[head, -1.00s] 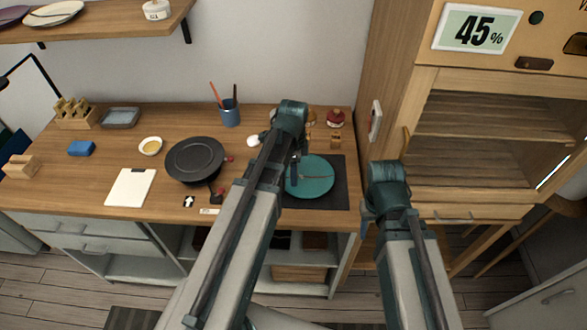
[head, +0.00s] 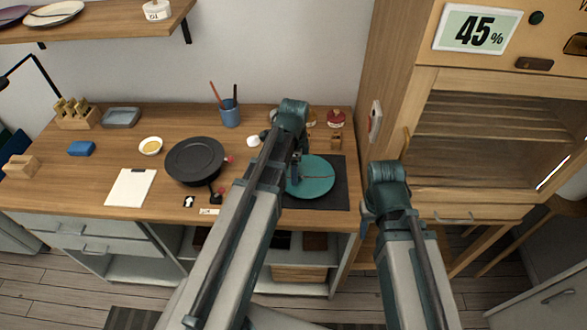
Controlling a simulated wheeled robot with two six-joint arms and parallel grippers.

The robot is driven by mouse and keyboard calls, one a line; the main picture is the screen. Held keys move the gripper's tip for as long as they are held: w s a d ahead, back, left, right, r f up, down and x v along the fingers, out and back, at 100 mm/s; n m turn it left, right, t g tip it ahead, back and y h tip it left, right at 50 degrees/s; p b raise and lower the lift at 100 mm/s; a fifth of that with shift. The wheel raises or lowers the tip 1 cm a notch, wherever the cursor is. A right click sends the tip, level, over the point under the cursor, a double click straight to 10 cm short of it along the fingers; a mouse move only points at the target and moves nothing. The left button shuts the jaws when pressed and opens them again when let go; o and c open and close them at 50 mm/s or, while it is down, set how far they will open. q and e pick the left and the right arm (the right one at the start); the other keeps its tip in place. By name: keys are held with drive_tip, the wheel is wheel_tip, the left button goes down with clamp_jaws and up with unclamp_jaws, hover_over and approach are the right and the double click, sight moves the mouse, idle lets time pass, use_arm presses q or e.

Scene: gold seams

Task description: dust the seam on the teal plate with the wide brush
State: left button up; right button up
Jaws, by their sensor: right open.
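The teal plate (head: 318,188) lies on a dark mat (head: 338,200) at the right end of the workbench. A thin brownish seam line runs across its upper middle. My left arm reaches over the plate's left side. Its gripper (head: 296,172) points down at the plate's left edge, mostly hidden behind the arm. I cannot tell its jaws or whether it holds anything. My right gripper (head: 369,213) is open, right of the mat and off the bench's right end, partly hidden by its own arm. I cannot make out the wide brush for certain.
A blue cup (head: 230,114) with two sticks stands at the back. Small jars (head: 335,119) stand behind the mat. A wooden cabinet (head: 480,190) rises at right.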

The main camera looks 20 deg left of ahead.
use_arm(q)
drive_tip(key=shift+s+d, duration=0.3)
drive_tip(key=shift+d, duration=0.4)
drive_tip(key=shift+w+d, duration=0.3)
drive_tip(key=shift+w, duration=0.55)
drive_tip(key=shift+r, duration=0.1)
drive_tip(key=shift+s, duration=0.1)
drive_tip(key=shift+s+d, duration=0.2)
drive_tip(key=shift+s, duration=0.35)
drive_tip(key=shift+w, duration=0.1)
drive_tip(key=shift+w+a, duration=0.2)
drive_tip(key=shift+w, duration=0.3)
